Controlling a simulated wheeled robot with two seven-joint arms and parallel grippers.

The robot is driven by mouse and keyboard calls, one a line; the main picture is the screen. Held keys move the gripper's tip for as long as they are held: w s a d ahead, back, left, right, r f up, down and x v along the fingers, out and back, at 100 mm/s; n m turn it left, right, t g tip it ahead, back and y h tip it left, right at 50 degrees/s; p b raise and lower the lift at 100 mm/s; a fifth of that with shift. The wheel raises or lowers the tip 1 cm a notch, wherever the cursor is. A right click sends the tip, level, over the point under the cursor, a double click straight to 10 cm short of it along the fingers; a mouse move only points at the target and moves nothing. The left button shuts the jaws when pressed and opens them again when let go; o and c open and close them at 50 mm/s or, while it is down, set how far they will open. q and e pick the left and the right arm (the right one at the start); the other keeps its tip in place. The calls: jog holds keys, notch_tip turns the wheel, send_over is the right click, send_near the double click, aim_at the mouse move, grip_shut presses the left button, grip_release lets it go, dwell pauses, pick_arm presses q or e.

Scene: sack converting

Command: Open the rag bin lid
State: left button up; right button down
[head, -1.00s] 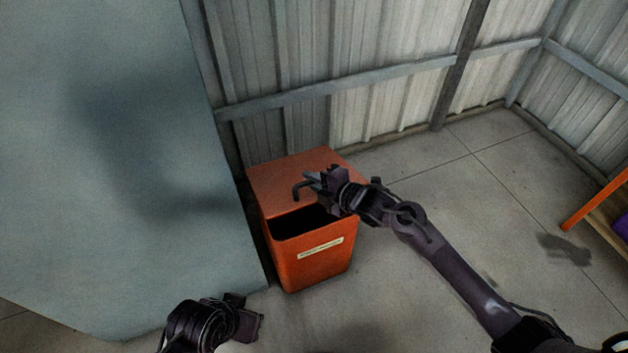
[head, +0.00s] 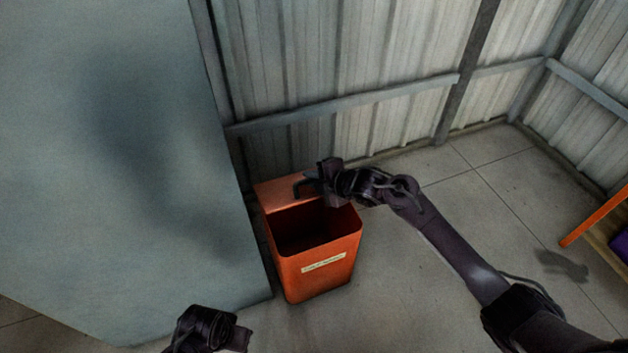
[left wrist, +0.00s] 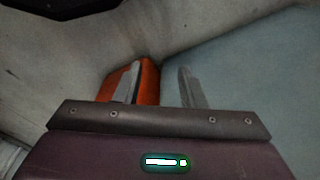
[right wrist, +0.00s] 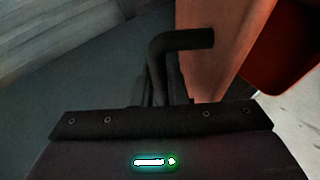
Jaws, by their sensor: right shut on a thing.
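The orange rag bin (head: 318,275) stands on the floor with a pale label on its front. Its lid (head: 277,194) is raised and tilted back at the rear, and the dark inside shows. My right gripper (head: 312,184) is shut on the lid's dark bent handle (head: 299,189). In the right wrist view the handle (right wrist: 185,42) runs down between the fingers, beside the lid (right wrist: 215,70). My left gripper (head: 240,338) is low at the front, away from the bin. In the left wrist view its fingers (left wrist: 160,88) are apart and empty, with part of the bin (left wrist: 148,85) beyond.
A large blue-grey block (head: 120,150) stands close along the bin's left side. A corrugated metal wall (head: 370,60) is behind the bin. An orange-edged bench (head: 597,215) is at the far right. The floor (head: 420,300) between is clear.

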pick_arm(q)
jog(key=shift+f, duration=0.55)
pick_arm(e)
jog(key=shift+w+r, duration=0.15)
jog(key=shift+w, duration=0.05)
jog(key=c, duration=1.4)
grip_release()
jog(key=shift+c, duration=0.2)
